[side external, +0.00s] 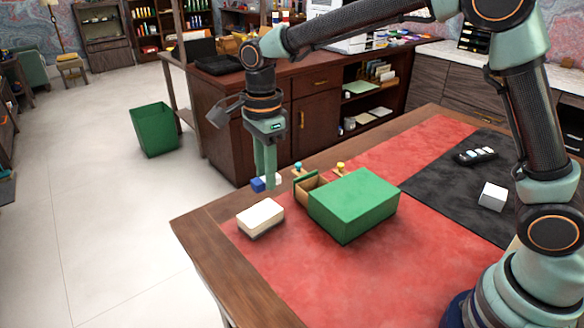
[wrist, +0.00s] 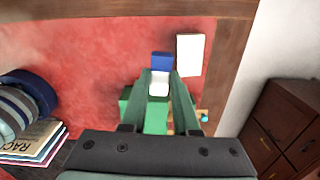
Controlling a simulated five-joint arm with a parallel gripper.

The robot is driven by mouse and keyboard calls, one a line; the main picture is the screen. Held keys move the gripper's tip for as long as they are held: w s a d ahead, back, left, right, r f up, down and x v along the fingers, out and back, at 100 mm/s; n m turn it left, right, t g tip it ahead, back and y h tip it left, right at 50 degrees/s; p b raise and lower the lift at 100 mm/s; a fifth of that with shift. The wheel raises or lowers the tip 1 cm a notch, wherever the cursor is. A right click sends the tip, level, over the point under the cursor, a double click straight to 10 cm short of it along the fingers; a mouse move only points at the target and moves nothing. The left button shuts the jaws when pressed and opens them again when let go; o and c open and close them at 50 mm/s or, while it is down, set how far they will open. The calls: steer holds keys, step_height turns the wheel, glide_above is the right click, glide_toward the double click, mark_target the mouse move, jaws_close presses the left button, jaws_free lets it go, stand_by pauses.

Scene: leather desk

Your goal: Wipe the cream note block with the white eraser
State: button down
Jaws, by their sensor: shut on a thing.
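The cream note block (side external: 260,214) lies flat on the red desk surface near the left edge, to the left of the green box; it also shows in the wrist view (wrist: 189,55), top right of centre. The white eraser (side external: 274,181) has a blue end (side external: 258,185). My gripper (side external: 266,176) is shut on the eraser, fingers pointing down. In the wrist view the eraser's white part (wrist: 159,84) sits between the fingertips, its blue end sticking out beyond. The eraser is apart from the note block, beyond it in the side view. The fingers hide part of the eraser.
A large green box (side external: 352,205) stands right of the note block. A small brown holder (side external: 309,189) with blue and yellow-topped items is behind it. The red surface in front is clear.

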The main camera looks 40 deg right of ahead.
glide_above(254, 217)
step_height(254, 217, down, 5)
steer(key=shift+f, duration=3.85)
steer(key=shift+w+d+f, duration=0.1)
steer(key=shift+d+f, duration=0.15)
steer(key=shift+f, duration=0.1)
steer(key=shift+w+d, duration=0.15)
steer(key=shift+d, duration=1.7)
steer(key=a, duration=0.4)
steer(key=shift+s+a, duration=0.1)
steer(key=shift+s, duration=0.1)
step_height(254, 217, up, 8)
steer(key=shift+f, duration=0.15)
